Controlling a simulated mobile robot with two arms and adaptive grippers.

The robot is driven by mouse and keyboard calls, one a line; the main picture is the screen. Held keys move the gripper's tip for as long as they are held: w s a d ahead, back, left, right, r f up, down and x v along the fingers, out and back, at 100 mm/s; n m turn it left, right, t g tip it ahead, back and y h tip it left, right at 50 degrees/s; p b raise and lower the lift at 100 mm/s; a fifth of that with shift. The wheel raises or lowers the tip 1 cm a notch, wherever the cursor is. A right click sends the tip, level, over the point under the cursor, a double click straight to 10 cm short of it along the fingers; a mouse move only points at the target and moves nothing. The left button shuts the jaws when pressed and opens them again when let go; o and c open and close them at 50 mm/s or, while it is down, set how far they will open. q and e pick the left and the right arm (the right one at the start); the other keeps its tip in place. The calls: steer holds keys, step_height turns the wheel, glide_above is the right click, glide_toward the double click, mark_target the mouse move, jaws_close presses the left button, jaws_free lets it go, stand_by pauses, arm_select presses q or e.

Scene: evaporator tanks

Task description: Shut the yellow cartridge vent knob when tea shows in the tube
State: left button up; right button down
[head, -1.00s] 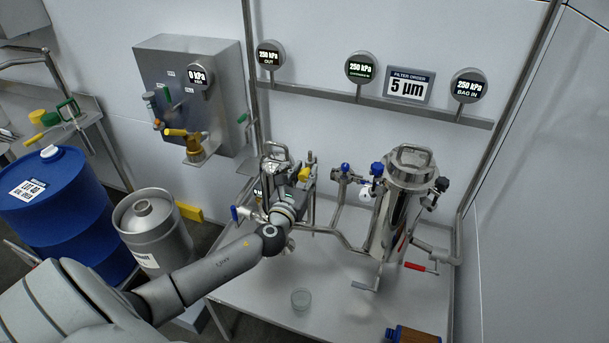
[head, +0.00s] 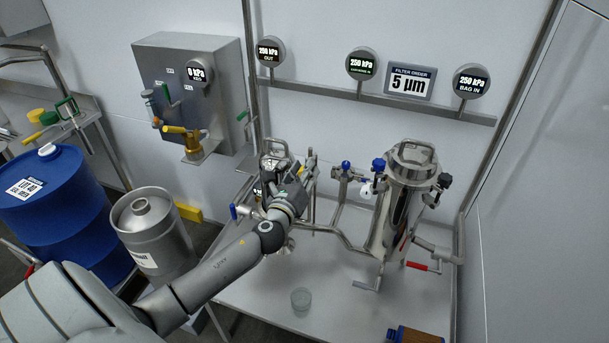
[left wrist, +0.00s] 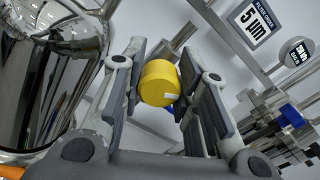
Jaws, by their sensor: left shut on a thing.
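The yellow vent knob (left wrist: 158,84) sits between the two fingers of my left gripper (left wrist: 165,72) in the left wrist view, with a white mark on its face. In the head view my left gripper (head: 302,172) is at the upper right side of the steel cartridge housing (head: 274,160) and hides most of the knob. The gripper is shut on the knob. I cannot make out tea in a tube in either view. My right gripper is not in view.
A taller steel filter housing (head: 402,205) with blue and black knobs stands to the right on the bench (head: 335,305). A clear cup (head: 300,299) stands near the bench front. Gauges hang on a rail (head: 420,108) behind. A steel keg (head: 150,230) and blue drum (head: 60,210) are left.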

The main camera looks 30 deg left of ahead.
arm_select(q)
steer(key=n+b, duration=0.1)
steer(key=n, duration=0.2)
steer(key=shift+f+n, duration=0.1)
steer(key=shift+n, duration=0.3)
steer(key=n, duration=0.2)
steer(key=shift+a+n, duration=0.1)
steer(key=shift+n, duration=0.3)
steer(key=n, duration=0.5)
steer(key=shift+n+b, duration=0.4)
steer(key=o, duration=1)
steer(key=shift+f, duration=0.1)
